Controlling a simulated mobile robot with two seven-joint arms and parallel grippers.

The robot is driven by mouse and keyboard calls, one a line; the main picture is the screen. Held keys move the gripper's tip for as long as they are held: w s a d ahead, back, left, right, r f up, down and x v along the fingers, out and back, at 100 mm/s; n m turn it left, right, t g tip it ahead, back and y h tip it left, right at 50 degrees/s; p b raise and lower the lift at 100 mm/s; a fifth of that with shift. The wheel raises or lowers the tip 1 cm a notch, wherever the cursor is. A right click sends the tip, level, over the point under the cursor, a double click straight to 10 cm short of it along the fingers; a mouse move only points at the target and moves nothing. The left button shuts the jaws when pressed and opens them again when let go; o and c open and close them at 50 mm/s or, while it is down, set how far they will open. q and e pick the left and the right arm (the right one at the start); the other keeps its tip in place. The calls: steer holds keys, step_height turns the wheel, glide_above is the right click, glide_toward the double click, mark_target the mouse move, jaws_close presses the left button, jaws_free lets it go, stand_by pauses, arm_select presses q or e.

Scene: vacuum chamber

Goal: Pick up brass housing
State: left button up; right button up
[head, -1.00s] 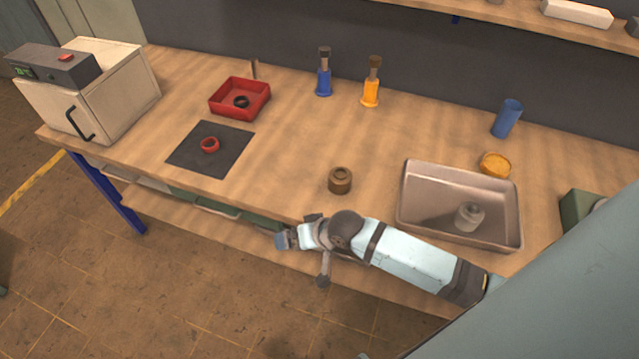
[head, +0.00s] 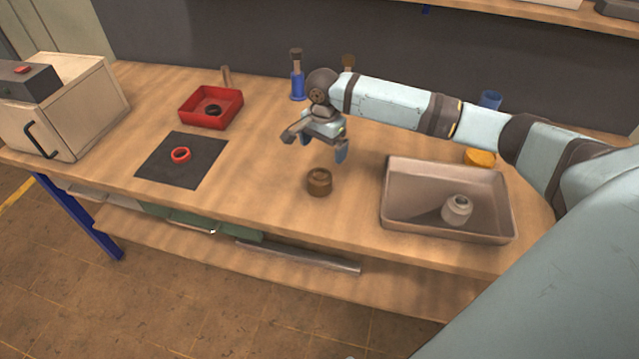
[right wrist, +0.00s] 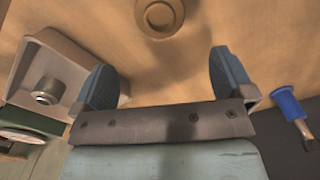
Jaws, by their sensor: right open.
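The brass housing (head: 319,182) is a short brown-gold cylinder with a round opening on top. It stands upright on the wooden bench, left of the metal tray. It also shows at the top of the right wrist view (right wrist: 160,14), beyond the fingertips. My right gripper (head: 318,150) is open and empty, above and behind the housing in the head view, apart from it. Its two blue fingers (right wrist: 165,75) are spread wide in the right wrist view. My left gripper is not in view.
The metal tray (head: 400,222) with a grey part (head: 457,208) stands to the right. A dark mat (head: 200,172) with a red ring (head: 180,155), a red bin (head: 228,118) and an oven-like box (head: 85,105) are left. A blue-handled tool (head: 297,85) stands behind. Bench around the housing is clear.

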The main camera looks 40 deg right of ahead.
mark_target(320, 179)
step_height(320, 179, down, 6)
steer(key=shift+r, duration=0.15)
steer(key=shift+s+a+f, duration=0.1)
steer(key=shift+a+f, duration=0.1)
steer(key=shift+f, duration=0.7)
steer(key=shift+w+a+f, duration=0.1)
steer(key=shift+a+f, duration=0.05)
steer(key=shift+f, duration=0.8)
steer(key=shift+s+a+f, duration=0.1)
steer(key=shift+a+f, duration=0.1)
steer(key=shift+f, duration=0.7)
steer(key=c, duration=1.3)
steer(key=shift+o, duration=0.2)
steer(key=shift+r, duration=0.1)
